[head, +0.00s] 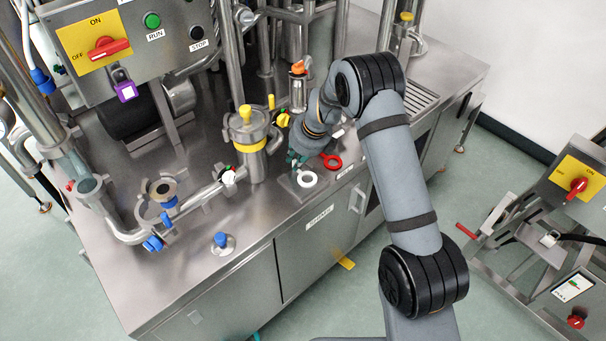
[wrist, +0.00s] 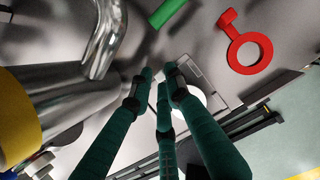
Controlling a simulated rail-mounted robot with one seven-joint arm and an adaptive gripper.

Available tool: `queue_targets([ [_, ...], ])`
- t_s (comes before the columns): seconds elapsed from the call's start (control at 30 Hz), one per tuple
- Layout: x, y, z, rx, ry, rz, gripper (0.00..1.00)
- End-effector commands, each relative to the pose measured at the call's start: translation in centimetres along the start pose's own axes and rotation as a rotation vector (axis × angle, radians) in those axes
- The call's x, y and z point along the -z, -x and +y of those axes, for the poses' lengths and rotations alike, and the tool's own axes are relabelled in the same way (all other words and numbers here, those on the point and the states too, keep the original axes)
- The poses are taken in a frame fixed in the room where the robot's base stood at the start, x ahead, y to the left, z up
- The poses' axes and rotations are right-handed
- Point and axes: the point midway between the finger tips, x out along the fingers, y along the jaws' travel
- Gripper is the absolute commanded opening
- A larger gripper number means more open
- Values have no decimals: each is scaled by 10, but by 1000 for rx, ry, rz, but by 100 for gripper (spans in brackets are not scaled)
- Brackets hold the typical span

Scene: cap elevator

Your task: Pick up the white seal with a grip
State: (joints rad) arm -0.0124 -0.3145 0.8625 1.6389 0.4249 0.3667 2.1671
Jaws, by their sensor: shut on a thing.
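The white seal (head: 306,179) is a ring at the front edge of the steel worktop, on or just above a small metal plate. In the wrist view the white seal (wrist: 196,103) is mostly hidden behind my fingers. My gripper (head: 293,158) is at the seal's upper-left side, with its dark green fingers pointing down. I cannot tell whether the seal is clear of the plate.
A red ring seal (head: 331,161) lies just right of the white one; it also shows in the wrist view (wrist: 250,52). A steel vessel with a yellow knob (head: 246,135) and piping stand close on the left. The worktop's front edge is near. Bare worktop (head: 262,212) lies front left.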

Motion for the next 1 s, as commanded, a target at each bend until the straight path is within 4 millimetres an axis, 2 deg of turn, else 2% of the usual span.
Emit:
queue_targets([
  [0.1,0,0,0,0,0,0,2],
  [0.47,-3,7,0,0,1,-1,1],
  [0.7,-17,38,0,2,0,-4,1],
  [0.87,3,60,1,2,-2,-2,1],
  [1.0,23,88,2,2,-3,-3,1],
])
